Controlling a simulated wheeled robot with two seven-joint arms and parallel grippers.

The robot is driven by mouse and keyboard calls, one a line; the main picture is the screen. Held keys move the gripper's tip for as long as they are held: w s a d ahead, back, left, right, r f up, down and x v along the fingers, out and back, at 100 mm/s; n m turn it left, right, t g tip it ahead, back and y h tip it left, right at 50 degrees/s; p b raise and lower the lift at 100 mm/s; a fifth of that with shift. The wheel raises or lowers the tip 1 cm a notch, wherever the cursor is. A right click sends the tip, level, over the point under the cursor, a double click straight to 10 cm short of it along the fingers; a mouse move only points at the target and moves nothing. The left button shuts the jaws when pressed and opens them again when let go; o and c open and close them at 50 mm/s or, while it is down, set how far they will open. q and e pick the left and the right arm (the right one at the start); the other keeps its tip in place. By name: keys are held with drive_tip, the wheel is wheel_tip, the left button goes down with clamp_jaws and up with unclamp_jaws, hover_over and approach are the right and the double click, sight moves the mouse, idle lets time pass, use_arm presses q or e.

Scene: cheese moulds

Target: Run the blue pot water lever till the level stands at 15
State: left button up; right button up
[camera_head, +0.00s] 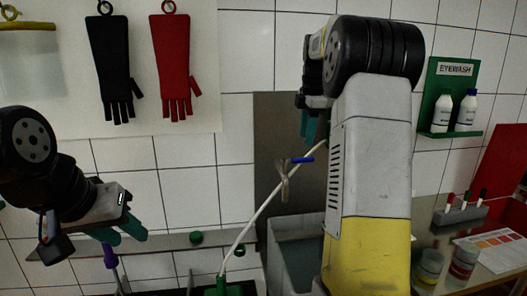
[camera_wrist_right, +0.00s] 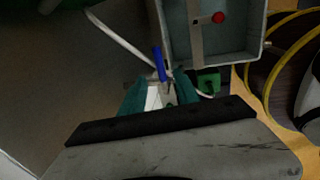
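The blue lever (camera_head: 302,160) sits on a pale tap fitting (camera_head: 285,182) in front of a dark panel. In the right wrist view the blue lever (camera_wrist_right: 158,64) stands just beyond the fingertips of my right gripper (camera_wrist_right: 160,90). That gripper's teal fingers are apart, with nothing clearly held between them. In the head view my right gripper (camera_head: 311,125) is above the lever, partly hidden by my arm. A grey tub (camera_wrist_right: 257,45) holds a strip and a red disc (camera_wrist_right: 218,17); no level number is readable. My left gripper (camera_head: 120,234) is empty at the left, its teal fingers apart.
A pale hose (camera_head: 258,210) curves down from near the lever. At right are a green eyewash holder (camera_head: 441,85), a pen rack (camera_head: 460,214) and jars (camera_head: 463,263).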

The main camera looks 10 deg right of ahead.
sight(304, 159)
drive_tip(key=f, duration=0.2)
drive_tip(key=w+f, duration=0.1)
drive_tip(key=f, duration=0.4)
drive_tip(key=shift+w+f, duration=0.3)
drive_tip(key=shift+c, duration=0.2)
clamp_jaws()
drive_tip(key=shift+r, duration=0.1)
idle(0.9)
